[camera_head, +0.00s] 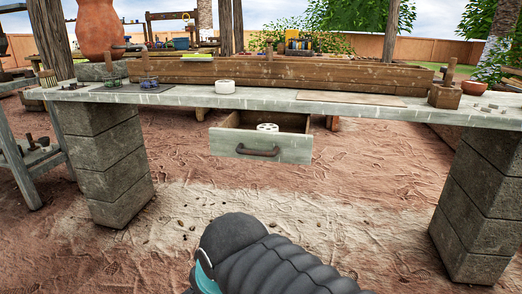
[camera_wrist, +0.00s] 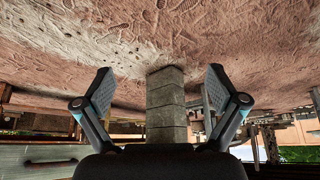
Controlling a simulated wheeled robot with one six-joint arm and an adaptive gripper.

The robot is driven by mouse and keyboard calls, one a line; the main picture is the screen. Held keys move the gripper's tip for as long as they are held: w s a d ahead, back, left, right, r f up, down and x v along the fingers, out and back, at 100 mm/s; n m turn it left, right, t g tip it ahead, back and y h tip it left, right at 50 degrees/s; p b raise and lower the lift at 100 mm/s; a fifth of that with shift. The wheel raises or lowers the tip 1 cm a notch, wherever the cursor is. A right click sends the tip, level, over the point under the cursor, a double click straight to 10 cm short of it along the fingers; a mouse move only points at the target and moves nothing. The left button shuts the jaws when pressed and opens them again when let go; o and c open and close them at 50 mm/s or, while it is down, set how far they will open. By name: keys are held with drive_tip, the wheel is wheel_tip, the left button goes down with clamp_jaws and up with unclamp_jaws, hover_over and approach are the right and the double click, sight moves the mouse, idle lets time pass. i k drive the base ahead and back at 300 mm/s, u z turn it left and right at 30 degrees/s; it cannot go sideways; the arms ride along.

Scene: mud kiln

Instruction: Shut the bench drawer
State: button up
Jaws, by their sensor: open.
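The bench drawer (camera_head: 261,146) hangs under the bench top in the head view, pulled open toward me. Its front is pale weathered wood with a dark curved handle (camera_head: 258,151). A white round object with holes (camera_head: 268,127) lies inside it. My gripper (camera_wrist: 160,90) shows in the wrist view with its two fingers spread wide and nothing between them. The wrist view looks upside down, with a block pillar beyond the fingers. A panel with a dark bar (camera_wrist: 48,161) shows at its lower left, perhaps the drawer front. In the head view my arm is at the bottom centre, apart from the drawer; the fingers are hidden.
The bench top (camera_head: 190,98) rests on block pillars at left (camera_head: 108,160) and right (camera_head: 478,205). A white roll (camera_head: 225,86), a thin board (camera_head: 350,99) and a wooden box (camera_head: 444,95) sit on it. The sandy ground before the drawer is clear.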

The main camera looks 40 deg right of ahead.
sight(237, 136)
drive_tip(key=u, duration=0.05)
drive_tip(key=k, duration=0.85)
drive_tip(key=z, duration=1.2)
drive_tip(key=i, duration=0.65)
drive_tip(key=z, duration=0.35)
